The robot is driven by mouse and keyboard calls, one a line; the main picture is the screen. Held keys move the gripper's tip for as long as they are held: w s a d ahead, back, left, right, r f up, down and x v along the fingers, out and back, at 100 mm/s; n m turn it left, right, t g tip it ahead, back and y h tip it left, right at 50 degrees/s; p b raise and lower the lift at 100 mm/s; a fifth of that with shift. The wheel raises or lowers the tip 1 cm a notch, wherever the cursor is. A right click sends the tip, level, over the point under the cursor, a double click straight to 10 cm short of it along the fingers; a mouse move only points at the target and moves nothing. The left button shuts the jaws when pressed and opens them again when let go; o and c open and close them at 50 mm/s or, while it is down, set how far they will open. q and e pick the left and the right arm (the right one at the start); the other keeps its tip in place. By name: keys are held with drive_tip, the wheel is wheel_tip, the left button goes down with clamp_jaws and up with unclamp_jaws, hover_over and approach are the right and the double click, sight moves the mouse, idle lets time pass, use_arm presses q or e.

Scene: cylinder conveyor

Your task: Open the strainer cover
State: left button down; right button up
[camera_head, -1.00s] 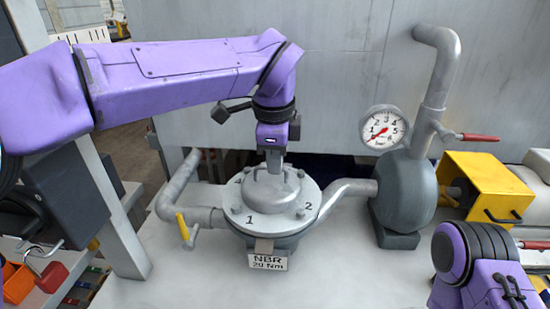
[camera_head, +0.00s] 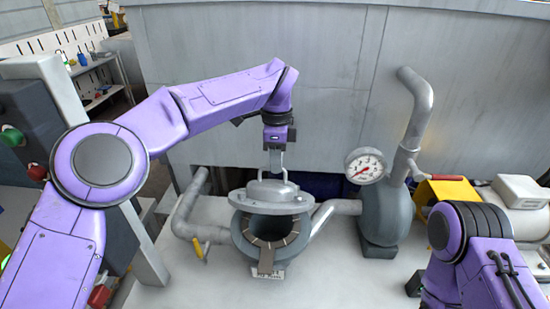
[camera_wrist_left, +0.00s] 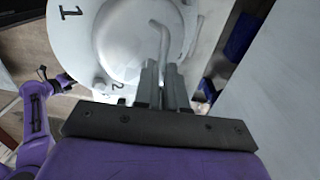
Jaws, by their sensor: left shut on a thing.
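The strainer cover (camera_head: 272,195) is a round grey flanged lid with a domed top and a raised handle. It is lifted off the strainer body (camera_head: 247,250), held above and toward the back of its opening. The strainer body is open at the top, and its ring-shaped rim shows. My left gripper (camera_head: 275,160) is shut on the cover's handle from above. In the left wrist view the cover (camera_wrist_left: 85,45) shows its numbers 1 and 2, with the handle between the fingers (camera_wrist_left: 163,88).
A pressure gauge (camera_head: 365,165) and a grey vessel (camera_head: 380,215) with a tall pipe stand to the right. A yellow-handled valve (camera_head: 199,248) is on the left pipe. A label plate (camera_head: 268,272) hangs at the front. A grey wall (camera_head: 330,80) closes the back.

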use_arm(q)
drive_tip(key=shift+w+r+p, duration=0.1)
drive_tip(key=shift+w+p, duration=0.45)
drive_tip(key=shift+w, duration=0.15)
drive_tip(key=c, duration=1.2)
unclamp_jaws()
drive_tip(key=shift+w, duration=0.3)
drive_tip(key=shift+s, duration=0.1)
